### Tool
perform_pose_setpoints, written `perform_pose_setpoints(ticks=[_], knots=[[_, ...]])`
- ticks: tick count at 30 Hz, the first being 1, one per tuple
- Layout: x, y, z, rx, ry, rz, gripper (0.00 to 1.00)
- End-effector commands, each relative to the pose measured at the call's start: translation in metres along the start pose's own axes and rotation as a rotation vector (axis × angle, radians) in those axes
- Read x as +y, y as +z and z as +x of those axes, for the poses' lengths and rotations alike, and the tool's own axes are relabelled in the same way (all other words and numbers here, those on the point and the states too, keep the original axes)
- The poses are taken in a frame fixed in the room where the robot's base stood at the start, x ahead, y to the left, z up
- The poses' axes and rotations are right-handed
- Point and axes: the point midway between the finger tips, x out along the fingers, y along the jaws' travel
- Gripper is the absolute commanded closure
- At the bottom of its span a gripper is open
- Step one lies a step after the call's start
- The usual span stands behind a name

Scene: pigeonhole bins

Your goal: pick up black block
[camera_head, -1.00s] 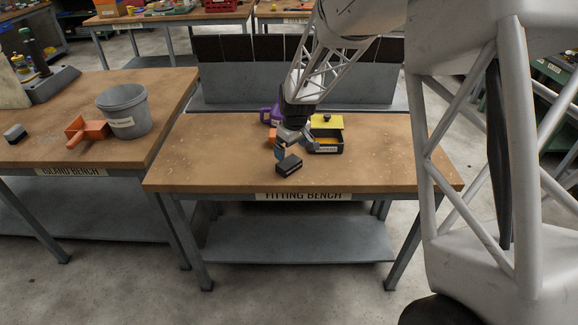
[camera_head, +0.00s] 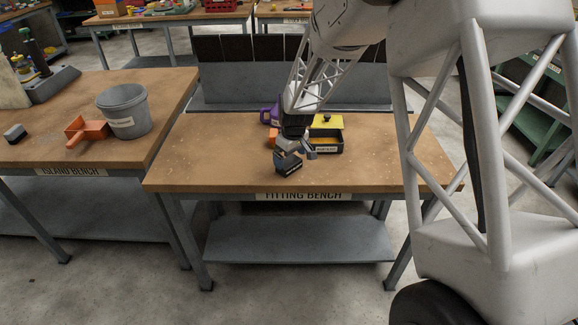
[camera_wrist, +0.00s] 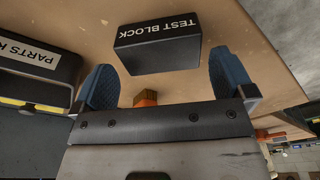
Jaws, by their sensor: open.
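The black block (camera_head: 288,164) sits on the fitting bench (camera_head: 210,165) near its front middle. In the wrist view the block (camera_wrist: 158,52) shows a white "TEST BLOCK" label on one face. My gripper (camera_head: 294,154) is at the block, seen from above and behind in the head view. In the wrist view my gripper (camera_wrist: 162,78) is open, with a blue pad on either side. The block lies ahead of and between the pads, with a gap visible on both sides. Whether the fingers reach past its near edge is hard to tell.
A black open box (camera_head: 326,144) with a yellow lid (camera_head: 327,121) stands just behind and right of my gripper. A purple object (camera_head: 268,115) and an orange piece (camera_head: 277,137) are close behind. The bench's left part is clear. A grey bucket (camera_head: 124,110) stands on the island bench.

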Motion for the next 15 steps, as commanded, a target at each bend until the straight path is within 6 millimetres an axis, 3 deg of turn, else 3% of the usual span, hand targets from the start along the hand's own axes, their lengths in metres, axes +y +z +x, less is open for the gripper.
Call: perform_pose_setpoints(ticks=[9,15], knots=[[0.0,-0.001,0.034,-0.001,-0.001,0.0,0.0],[0.0,-0.001,0.04,0.0,0.0,0.0,0.0]])
